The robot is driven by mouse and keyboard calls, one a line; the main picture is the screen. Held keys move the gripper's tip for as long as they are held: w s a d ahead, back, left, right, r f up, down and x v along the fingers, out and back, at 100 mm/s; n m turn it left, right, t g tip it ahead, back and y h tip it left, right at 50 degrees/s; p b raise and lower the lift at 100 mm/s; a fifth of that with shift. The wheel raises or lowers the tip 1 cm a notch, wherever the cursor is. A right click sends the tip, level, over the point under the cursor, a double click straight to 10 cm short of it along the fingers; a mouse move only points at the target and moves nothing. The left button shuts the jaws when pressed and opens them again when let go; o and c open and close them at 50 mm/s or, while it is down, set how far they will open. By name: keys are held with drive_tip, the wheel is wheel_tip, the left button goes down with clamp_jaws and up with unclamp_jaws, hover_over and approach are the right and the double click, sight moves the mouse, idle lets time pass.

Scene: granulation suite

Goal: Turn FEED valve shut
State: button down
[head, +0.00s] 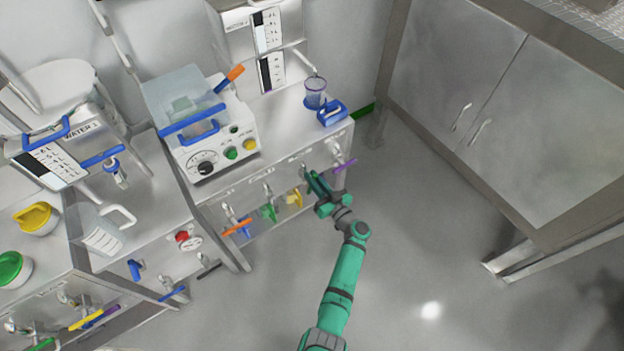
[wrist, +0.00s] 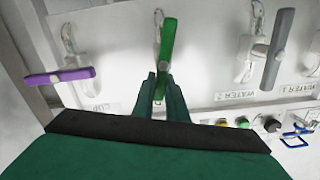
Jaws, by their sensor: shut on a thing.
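A green valve lever (wrist: 166,45) stands nearly upright in the wrist view, tilted slightly. My gripper (wrist: 160,88) has its two fingers around the lower end of this lever. The label of this valve is hidden behind my gripper, so I cannot read whether it says FEED. In the head view my gripper (head: 322,190) is at the right end of the valve row on the bench front, just left of the purple lever (head: 345,165). There the held lever is largely merged with my green fingers.
A purple lever (wrist: 58,76) lies sideways on the left and a grey lever (wrist: 278,48) stands tilted on the right in the wrist view. Floor at right is clear.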

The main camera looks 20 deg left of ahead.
drive_tip(key=m, duration=0.3)
drive_tip(key=shift+w+d+f+m, duration=0.3)
drive_tip(key=shift+w, duration=0.05)
drive_tip(key=shift+w+d+f+m, duration=0.2)
drive_tip(key=shift+f+m, duration=0.25)
drive_tip(key=shift+m, duration=1.45)
drive_tip(key=shift+w+d+f+m, duration=0.2)
drive_tip(key=shift+f+m, duration=0.3)
drive_tip(key=shift+m, duration=1.4)
drive_tip(key=shift+w+d+f+m, duration=0.15)
drive_tip(key=shift+f+m, duration=0.3)
drive_tip(key=shift+m, duration=1.45)
drive_tip(key=c, duration=1.8)
unclamp_jaws()
drive_tip(key=shift+w+a, duration=0.1)
drive_tip(key=shift+o, duration=0.2)
drive_tip(key=v, duration=1.1)
